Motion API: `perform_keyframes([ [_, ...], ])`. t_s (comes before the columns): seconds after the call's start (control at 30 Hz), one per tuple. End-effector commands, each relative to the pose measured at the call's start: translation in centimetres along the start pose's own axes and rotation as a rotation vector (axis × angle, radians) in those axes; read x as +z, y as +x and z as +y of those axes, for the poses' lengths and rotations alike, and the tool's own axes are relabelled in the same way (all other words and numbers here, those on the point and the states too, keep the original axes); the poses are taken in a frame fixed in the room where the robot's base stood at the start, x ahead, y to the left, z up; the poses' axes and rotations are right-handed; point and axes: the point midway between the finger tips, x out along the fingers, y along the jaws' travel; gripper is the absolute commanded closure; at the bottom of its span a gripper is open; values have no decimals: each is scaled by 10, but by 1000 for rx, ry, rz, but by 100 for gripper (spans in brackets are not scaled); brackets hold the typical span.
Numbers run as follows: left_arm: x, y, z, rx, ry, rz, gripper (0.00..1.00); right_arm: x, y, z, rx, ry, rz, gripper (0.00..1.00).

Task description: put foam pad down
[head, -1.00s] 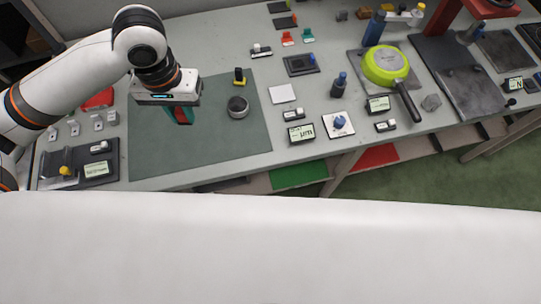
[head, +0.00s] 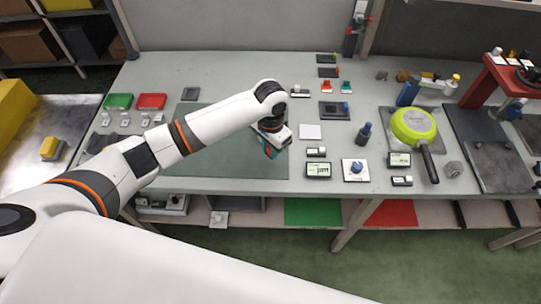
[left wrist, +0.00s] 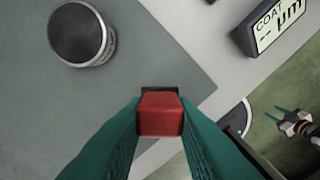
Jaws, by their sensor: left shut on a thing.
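My left gripper (head: 271,151) is over the right part of the dark green mat (head: 230,168) on the bench. In the left wrist view its teal fingers (left wrist: 160,118) are shut on a small red block with a dark back edge, which I take to be the foam pad (left wrist: 160,112). The block seems to be above the mat near its edge; its exact height cannot be told. A round knurled dark-topped piece (left wrist: 82,34) stands on the mat, up and left of the block. My right gripper (left wrist: 284,118) shows small at the right of the wrist view, its fingers apart.
A coat gauge display (head: 319,171) stands just right of the mat, beside a white plate with a blue knob (head: 356,169). A white square (head: 310,132) lies behind. The mat's front area is clear.

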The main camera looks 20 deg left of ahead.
Motion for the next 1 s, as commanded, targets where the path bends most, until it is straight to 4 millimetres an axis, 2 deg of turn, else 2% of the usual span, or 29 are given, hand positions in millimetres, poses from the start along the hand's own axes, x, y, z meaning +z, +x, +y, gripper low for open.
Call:
perform_keyframes([
  [0.1,0,10,0,-1,-1,1,95,-13,-2,-3,-4,-2,21,59],
  [0.33,0,40,0,0,-1,0,95,-8,-5,-6,-7,-1,15,59],
  [0.77,0,48,0,0,-1,0,95,-1,-4,-4,-5,2,2,59],
  [0.8,0,47,0,0,-1,0,70,-1,-4,-3,-4,3,2,59],
  [0.9,0,47,0,0,-1,0,55,0,-4,0,-1,4,1,59],
  [1.0,0,47,0,0,-1,-1,55,0,-4,1,1,5,1,59],
])
